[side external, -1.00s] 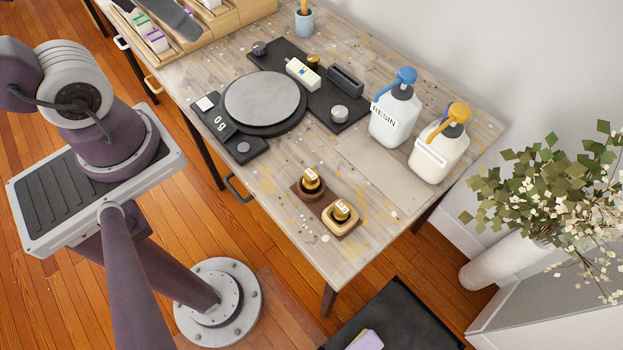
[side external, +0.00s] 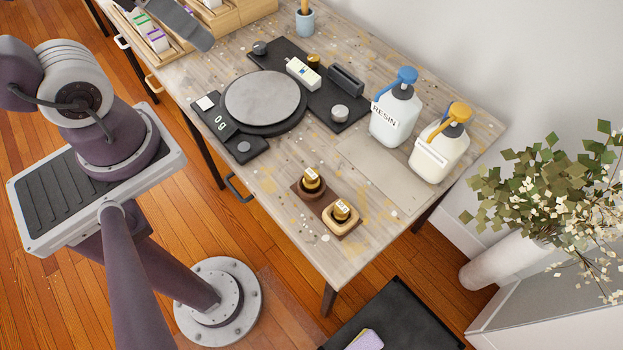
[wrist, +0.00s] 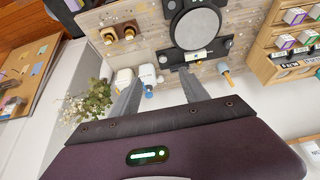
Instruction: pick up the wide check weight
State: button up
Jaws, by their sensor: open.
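Two brass check weights with white labels stand upright near the table's front corner. One brass weight (side external: 311,179) sits in a dark round wooden holder, the other (side external: 342,209) in a pale wooden holder. Their labels are too small to read, and I cannot tell which is the wide one. Both weights also show at the upper left of the wrist view, one at the left (wrist: 108,37) and one at the right (wrist: 129,32). My gripper (wrist: 160,77) is open and empty, high above the table and well apart from the weights. In the side view only a grey finger-like part shows at the top left.
A scale (side external: 262,98) reading 0 g stands left of the weights. Behind it, a black mat (side external: 288,50) holds several small items. The resin bottle (side external: 395,118) and a yellow-pump bottle (side external: 440,150) stand at the back right. A wooden rack (side external: 245,12) is at the far left.

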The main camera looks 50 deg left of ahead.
jog(key=n+g+h, duration=0.8)
jog(key=g+h, duration=0.2)
jog(key=h, duration=0.2)
send_over(318, 179)
jog(key=s+a, duration=0.5)
jog(key=s, duration=0.1)
notch_tip(318, 179, down, 13)
jog(key=w+f+n+t+h, duration=0.1)
jog(key=f+n+t, duration=0.2)
jog(key=f, duration=0.4)
jog(key=w+f+n+t+h, duration=0.1)
jog(key=f+n+t+h, duration=0.1)
jog(key=f+n, duration=0.3)
jog(key=w+f+n+t+h, duration=0.2)
jog(key=f+n+t, duration=0.2)
jog(key=f, duration=0.5)
jog(key=shift+w+a+f+n, duration=0.1)
jog(key=shift+a+f+n, duration=0.3)
jog(key=shift+n, duration=0.1)
jog(key=x, duration=0.7)
jog(key=shift+r, duration=0.2)
jog(key=shift+w+d, duration=0.1)
jog(key=shift+d, duration=0.2)
grip_shut()
